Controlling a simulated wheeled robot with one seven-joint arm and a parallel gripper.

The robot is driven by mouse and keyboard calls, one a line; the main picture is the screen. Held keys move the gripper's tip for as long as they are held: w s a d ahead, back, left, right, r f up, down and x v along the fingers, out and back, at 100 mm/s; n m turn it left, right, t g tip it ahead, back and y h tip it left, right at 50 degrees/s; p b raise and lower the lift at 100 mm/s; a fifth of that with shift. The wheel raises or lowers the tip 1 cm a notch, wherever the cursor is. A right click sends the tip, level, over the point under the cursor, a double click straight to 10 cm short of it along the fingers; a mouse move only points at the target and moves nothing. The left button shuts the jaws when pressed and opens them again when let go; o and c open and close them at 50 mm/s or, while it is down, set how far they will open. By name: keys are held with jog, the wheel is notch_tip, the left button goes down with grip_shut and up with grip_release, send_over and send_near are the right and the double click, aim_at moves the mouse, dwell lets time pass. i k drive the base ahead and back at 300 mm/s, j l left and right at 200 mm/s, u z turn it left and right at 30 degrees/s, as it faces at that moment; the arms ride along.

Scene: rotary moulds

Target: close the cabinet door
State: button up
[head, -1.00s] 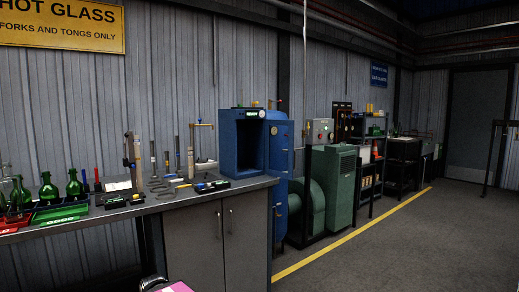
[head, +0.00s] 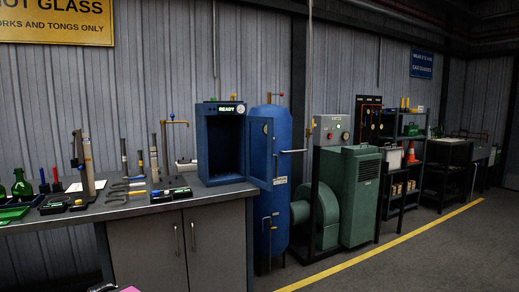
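A blue cabinet (head: 200,150) with a lit READY display (head: 226,109) stands on the right end of the workbench. Its front is open and shows a dark, empty-looking inside. Its blue door (head: 260,152) stands swung open to the right, in front of the blue tank, with a light bar-like handle (head: 292,151) sticking out to the right. Under the benchtop, two grey doors (head: 148,250) with upright handles look shut. My gripper is not in view.
The grey workbench (head: 130,207) holds green bottles (head: 22,185) and several tools at left. A blue tank (head: 272,215) stands right of the bench, then a green machine (head: 350,195). Open floor (head: 440,255) lies at right beyond a yellow line (head: 380,245).

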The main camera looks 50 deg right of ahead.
aim_at(268, 186)
jog(key=l, duration=0.5)
jog(key=k+l, duration=0.1)
jog(key=l, duration=0.4)
jog(key=k+l+u, duration=0.1)
jog(key=l, duration=0.95)
jog(key=k+l, duration=0.15)
jog(key=l, duration=0.35)
jog(key=l+u, duration=0.1)
jog(key=l, duration=0.4)
jog(key=k+l, duration=0.15)
jog(key=l, duration=0.35)
jog(key=k+l, duration=0.1)
jog(key=l, duration=0.4)
jog(key=u, duration=0.05)
